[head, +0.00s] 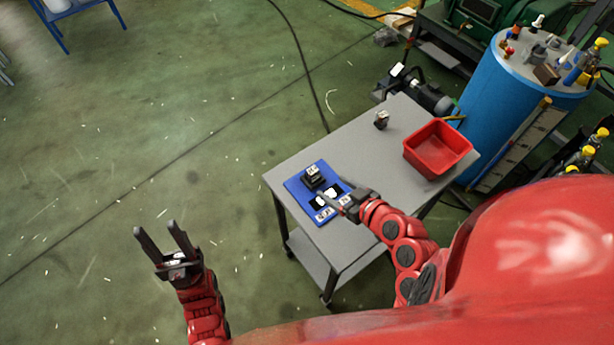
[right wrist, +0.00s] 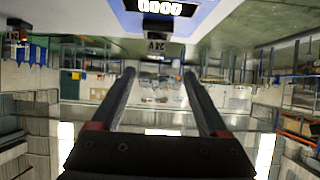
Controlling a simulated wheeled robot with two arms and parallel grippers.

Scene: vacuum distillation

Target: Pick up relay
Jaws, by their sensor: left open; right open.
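One small dark block with a pale labelled top, which looks like a relay (head: 312,171), sits on a black base on the blue board (head: 296,187) in the head view. A similar small block (head: 381,119) stands alone on the grey table; I cannot tell which one is meant. My right gripper (head: 333,201) is open and empty over the board's near right edge, hiding part of it. In the right wrist view, a labelled block (right wrist: 157,42) appears upside down beyond the open fingers (right wrist: 159,73). My left gripper (head: 157,227) is open and empty, away from the table.
A red bin (head: 438,148) stands at the right of the grey table (head: 342,150). Beyond it are a blue tank (head: 490,105) and a dark pump (head: 425,95). The table's middle is clear. Open green floor lies to the left.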

